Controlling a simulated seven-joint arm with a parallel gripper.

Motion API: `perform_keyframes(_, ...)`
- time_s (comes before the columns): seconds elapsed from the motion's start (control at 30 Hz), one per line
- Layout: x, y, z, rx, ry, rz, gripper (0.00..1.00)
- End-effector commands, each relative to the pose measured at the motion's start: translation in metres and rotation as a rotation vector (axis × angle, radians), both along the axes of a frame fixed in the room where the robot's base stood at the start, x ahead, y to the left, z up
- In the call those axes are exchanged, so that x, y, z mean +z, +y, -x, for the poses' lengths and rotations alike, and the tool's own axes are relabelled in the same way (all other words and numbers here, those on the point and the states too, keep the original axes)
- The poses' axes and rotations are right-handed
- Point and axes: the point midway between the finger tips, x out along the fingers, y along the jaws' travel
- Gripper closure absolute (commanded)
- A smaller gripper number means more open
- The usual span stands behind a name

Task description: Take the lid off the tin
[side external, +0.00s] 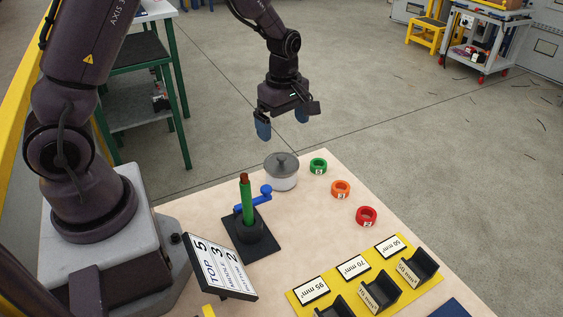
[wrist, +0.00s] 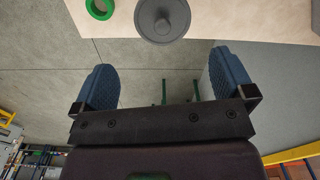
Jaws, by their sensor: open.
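The tin (side external: 283,181) is a short, light-grey cylinder standing upright near the far corner of the table. Its dark grey lid (side external: 282,163) sits on top and has a round knob in the middle. In the wrist view the lid (wrist: 163,17) shows from above at the top edge, beyond the fingertips, and hides most of the tin. My gripper (side external: 284,126) is open and empty, with its blue fingers pointing down, above the tin and apart from it. In the wrist view its two fingers (wrist: 172,80) are wide apart with nothing between them.
Green (side external: 318,166), orange (side external: 341,189) and red (side external: 366,216) rings lie right of the tin. A black stand with a green post (side external: 246,205) and blue crank (side external: 256,199) is in front of it. A sign (side external: 219,267) and yellow holder strip (side external: 345,283) are nearer.

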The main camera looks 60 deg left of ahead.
Motion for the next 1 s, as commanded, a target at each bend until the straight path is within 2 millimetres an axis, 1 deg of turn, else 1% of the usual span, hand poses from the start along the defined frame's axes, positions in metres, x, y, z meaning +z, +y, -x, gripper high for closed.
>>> perform_keyframes(0.03,-0.012,0.0,0.001,0.001,0.005,0.001,0.0)
perform_keyframes(0.13,-0.029,0.0,0.001,0.0,0.005,0.001,0.0)
perform_keyframes(0.2,-0.038,0.0,0.001,0.0,0.004,0.002,0.0)
perform_keyframes(0.43,-0.055,0.0,0.002,-0.001,0.003,0.002,0.0)
perform_keyframes(0.6,-0.081,-0.002,0.004,-0.001,0.005,0.002,0.0)
perform_keyframes(0.7,-0.093,-0.002,0.003,-0.001,0.002,0.001,0.0)
perform_keyframes(0.8,-0.098,-0.002,0.003,-0.002,0.002,0.001,0.0)
perform_keyframes(1.0,-0.098,-0.002,0.003,-0.003,0.0,0.001,0.0)
